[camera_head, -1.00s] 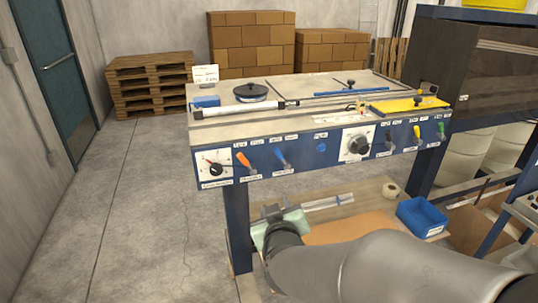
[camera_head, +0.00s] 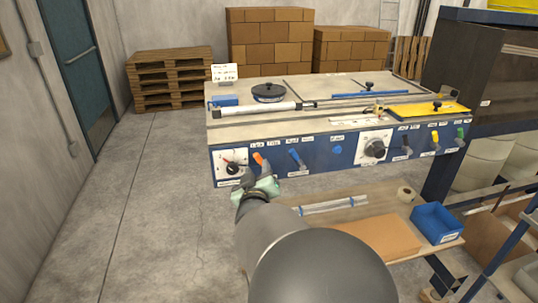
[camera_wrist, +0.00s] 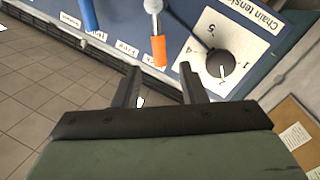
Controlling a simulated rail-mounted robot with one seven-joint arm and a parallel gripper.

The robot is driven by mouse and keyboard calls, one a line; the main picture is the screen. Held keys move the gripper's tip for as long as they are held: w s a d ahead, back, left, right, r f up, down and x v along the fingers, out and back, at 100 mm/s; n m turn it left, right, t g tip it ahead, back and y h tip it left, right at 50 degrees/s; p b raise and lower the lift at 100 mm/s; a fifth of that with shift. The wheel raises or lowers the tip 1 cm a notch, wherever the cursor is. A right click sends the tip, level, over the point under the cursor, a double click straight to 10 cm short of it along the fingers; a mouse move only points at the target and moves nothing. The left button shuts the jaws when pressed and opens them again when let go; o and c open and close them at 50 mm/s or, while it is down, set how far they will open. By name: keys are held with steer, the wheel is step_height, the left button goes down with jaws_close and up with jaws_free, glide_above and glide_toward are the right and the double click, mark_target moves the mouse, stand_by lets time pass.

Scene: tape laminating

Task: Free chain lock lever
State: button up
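The lever with an orange handle (camera_head: 259,159) is on the left part of the blue front panel (camera_head: 322,152), between small labels. Its orange end (camera_wrist: 159,52) hangs from a metal stem in the wrist view. My gripper (camera_head: 266,184) is just below this lever in the head view. In the wrist view my gripper (camera_wrist: 159,72) has its two fingers apart, with the orange end in line with the gap at the fingertips. I see no contact. The gripper's green-grey body hides part of the panel.
A black "Chain tension" dial (camera_wrist: 214,68) is close beside one finger; it also shows in the head view (camera_head: 233,169). A blue lever (camera_head: 296,157) is on the other side. A lower shelf with a blue bin (camera_head: 436,223) lies below the panel.

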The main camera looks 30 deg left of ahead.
mark_target(258, 159)
steer(key=x, duration=0.5)
steer(key=shift+p, duration=0.4)
jaws_close()
